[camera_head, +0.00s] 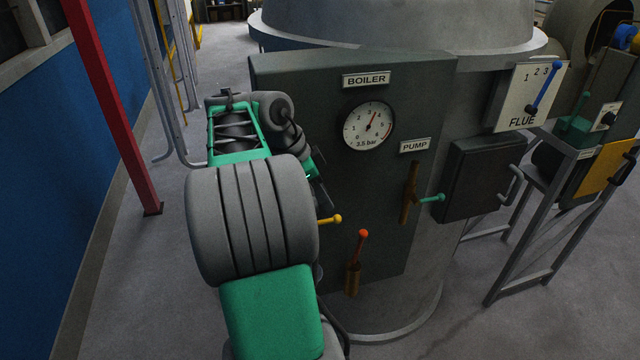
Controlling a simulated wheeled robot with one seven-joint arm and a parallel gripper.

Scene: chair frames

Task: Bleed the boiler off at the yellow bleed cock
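The yellow bleed cock (330,220) sits low on the left of the dark boiler panel (290,75); its ball-ended lever points right, tilted slightly up. Its left end is hidden behind my arm. My gripper (325,198) is at the panel, just above the yellow lever, mostly hidden by my wrist; I cannot tell whether it touches the lever or how its fingers stand. The round gauge (369,127) under the BOILER plate (366,79) has its red needle between 3 and 4 and reads "3.5 bar".
An orange-red lever (361,246) on a brass fitting stands right of the bleed cock. A teal-knobbed lever (431,198) sits below the PUMP plate (415,145). A dark door (482,180) and FLUE board (524,97) are farther right. A red post (110,105) stands left on open floor.

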